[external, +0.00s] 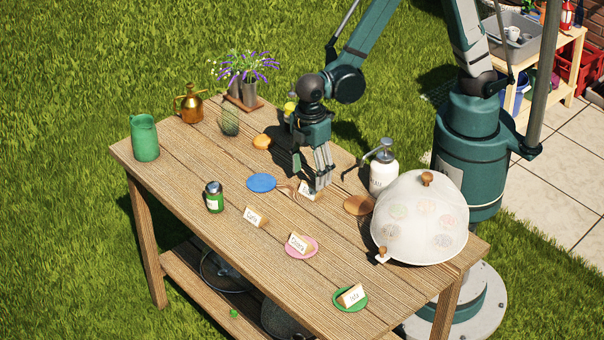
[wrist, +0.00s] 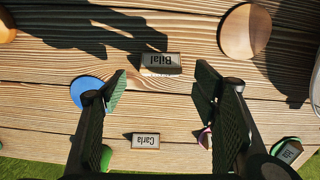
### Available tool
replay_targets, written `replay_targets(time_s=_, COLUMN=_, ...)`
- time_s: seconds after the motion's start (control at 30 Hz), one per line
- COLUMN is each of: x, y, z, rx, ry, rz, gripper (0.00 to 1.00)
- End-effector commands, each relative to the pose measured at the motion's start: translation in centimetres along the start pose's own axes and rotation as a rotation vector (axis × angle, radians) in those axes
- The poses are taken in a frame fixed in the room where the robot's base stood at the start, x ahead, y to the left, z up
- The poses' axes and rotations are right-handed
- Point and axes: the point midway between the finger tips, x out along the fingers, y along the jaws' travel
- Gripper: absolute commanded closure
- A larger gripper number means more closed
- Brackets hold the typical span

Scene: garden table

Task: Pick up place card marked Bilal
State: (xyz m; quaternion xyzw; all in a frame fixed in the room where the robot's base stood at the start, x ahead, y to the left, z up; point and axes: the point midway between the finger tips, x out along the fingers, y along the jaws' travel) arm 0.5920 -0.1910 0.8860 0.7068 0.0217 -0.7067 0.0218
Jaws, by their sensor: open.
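The place card marked Bilal (wrist: 161,62) stands on the bare table planks in the wrist view, its name upside down there. In the external view a pale card (external: 308,191) sits at my gripper's fingertips, partly hidden by them and its writing unreadable. My gripper (external: 321,183) points down, close above the table. Its fingers are spread and empty in the wrist view (wrist: 160,85), with the Bilal card between their lines, slightly beyond the tips.
Cards marked Carla (external: 255,217) and Ida (external: 351,295), plus one on a pink disc (external: 314,251), stand nearer the front edge. A blue disc (external: 261,183) lies left of my gripper. A pump sprayer (external: 383,175) and a mesh dome (external: 420,220) stand right.

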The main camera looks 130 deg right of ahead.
Motion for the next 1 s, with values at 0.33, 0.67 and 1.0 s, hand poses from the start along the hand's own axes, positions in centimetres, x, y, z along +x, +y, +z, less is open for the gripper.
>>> replay_targets(time_s=0.33, x=0.4, y=0.0, z=0.0, rx=0.0, ry=0.0, rz=0.0, gripper=0.4)
replay_targets(time_s=0.67, x=3.4, y=-0.1, z=0.2, rx=0.0, ry=0.0, rz=0.0, gripper=0.4)
replay_targets(time_s=1.0, x=5.2, y=-0.1, z=0.2, rx=0.0, ry=0.0, rz=0.0, gripper=0.4)
